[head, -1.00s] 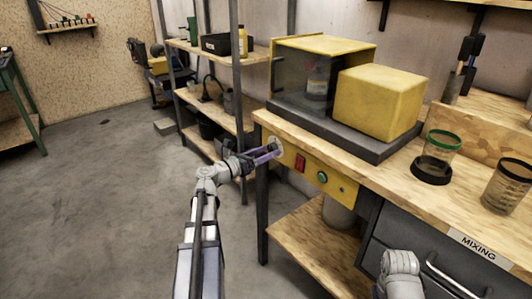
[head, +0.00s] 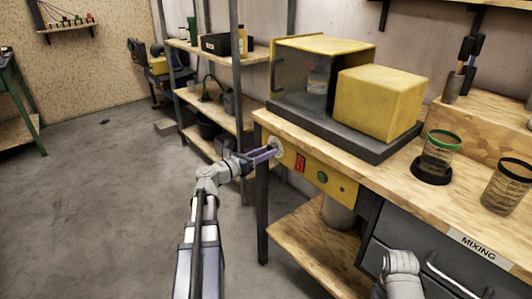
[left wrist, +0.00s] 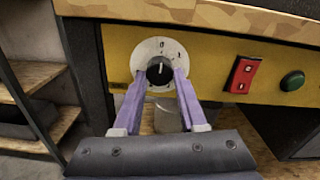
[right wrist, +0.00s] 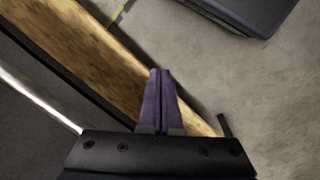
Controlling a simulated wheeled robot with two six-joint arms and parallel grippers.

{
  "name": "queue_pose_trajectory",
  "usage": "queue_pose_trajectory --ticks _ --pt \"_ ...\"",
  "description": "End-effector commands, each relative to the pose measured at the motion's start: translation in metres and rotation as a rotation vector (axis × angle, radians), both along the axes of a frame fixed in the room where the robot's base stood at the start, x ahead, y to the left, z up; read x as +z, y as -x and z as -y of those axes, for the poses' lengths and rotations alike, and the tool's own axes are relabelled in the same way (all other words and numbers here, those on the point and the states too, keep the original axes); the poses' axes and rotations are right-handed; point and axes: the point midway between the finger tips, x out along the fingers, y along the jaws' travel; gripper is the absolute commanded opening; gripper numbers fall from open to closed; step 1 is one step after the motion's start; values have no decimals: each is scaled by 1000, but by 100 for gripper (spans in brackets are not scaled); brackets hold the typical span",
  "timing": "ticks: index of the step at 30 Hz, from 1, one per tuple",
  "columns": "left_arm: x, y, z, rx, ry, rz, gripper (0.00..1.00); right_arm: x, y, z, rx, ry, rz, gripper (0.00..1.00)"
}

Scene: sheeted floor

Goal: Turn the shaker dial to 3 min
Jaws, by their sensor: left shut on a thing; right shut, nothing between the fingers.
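The shaker dial is a black knob (left wrist: 160,71) on a round white scale plate on the yellow front panel (left wrist: 214,62). Its white pointer line points about straight up, near the 0 mark; the other numbers are too small to read surely. My left gripper (left wrist: 160,76) is shut on the knob, one purple finger on each side. In the head view the left gripper (head: 264,154) reaches the white plate (head: 275,146) at the panel's left end. My right gripper (right wrist: 161,73) is shut and empty, beside the bench edge.
A red switch (left wrist: 241,74) and a green button (left wrist: 292,80) sit right of the dial. The shaker (head: 378,103) stands above on the wooden bench (head: 405,185). Two cups (head: 441,150) stand at right. Shelving (head: 205,103) stands left of the bench; the floor in front is clear.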

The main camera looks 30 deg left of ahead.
Motion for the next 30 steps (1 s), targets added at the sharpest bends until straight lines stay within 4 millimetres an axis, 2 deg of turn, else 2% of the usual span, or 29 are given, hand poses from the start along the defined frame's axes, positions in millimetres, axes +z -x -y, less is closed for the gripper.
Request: queue_pose_trajectory --ticks 8,30 --pt "0 0 -1 0 -172 62 0 0 0 0 0 0 0 0" --pt "1 -1 -3 0 -833 299 0 1 0 0 0 0 0 0"
